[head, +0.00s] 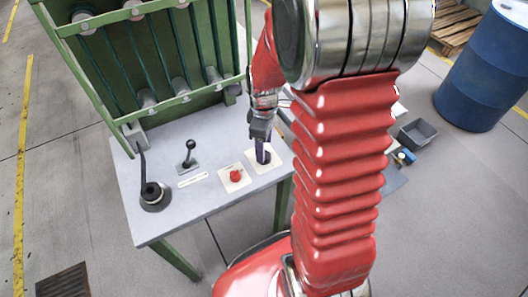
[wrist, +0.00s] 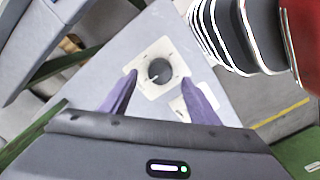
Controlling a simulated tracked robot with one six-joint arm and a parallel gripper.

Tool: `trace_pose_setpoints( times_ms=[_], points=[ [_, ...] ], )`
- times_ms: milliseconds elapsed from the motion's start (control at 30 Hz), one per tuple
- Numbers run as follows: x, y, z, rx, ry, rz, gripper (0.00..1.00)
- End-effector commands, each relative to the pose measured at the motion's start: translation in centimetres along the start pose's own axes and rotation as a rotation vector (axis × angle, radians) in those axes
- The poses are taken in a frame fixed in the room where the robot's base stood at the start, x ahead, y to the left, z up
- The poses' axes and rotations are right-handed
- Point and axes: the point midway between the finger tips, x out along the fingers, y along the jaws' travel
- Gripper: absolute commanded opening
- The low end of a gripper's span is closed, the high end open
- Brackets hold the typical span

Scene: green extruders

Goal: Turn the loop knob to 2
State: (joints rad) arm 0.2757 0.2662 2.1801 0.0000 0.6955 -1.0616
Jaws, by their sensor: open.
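A round black knob (wrist: 160,71) sits on a cream square plate (wrist: 149,90) with small marks around it, too small to read. A pale pointer line on the knob points toward the lower left in the wrist view. My gripper (wrist: 160,78) is open, with its purple fingers on either side of the knob in that view. I cannot tell whether they touch it. In the head view my gripper (head: 262,150) points down over the same plate (head: 278,158) at the table's right corner. The knob is mostly hidden by the fingers there.
A red knob (head: 236,175) on another cream plate stands just left. Farther left are a black ball-topped lever (head: 190,146) and a black round device (head: 154,194) on the grey table (head: 225,130). A green rack (head: 150,60) rises behind. A blue barrel (head: 487,70) stands right.

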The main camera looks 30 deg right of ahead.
Motion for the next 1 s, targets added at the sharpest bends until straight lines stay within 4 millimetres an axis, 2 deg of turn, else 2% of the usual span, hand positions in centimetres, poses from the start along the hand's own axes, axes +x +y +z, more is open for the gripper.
trace_pose_setpoints(
  times_ms=[100, 300, 667, 1000],
  points=[
    [1.8, -0.1, 0.1, 0.0, -0.002, -0.003, 0.56],
    [3.5, 0.0, 0.0, 0.0, -0.001, -0.001, 0.56],
    [4.0, 0.0, 0.0, 0.0, 0.0, 0.0, 0.56],
    [4.0, 0.0, 0.0, 0.0, 0.0, 0.0, 0.33]
  ],
)
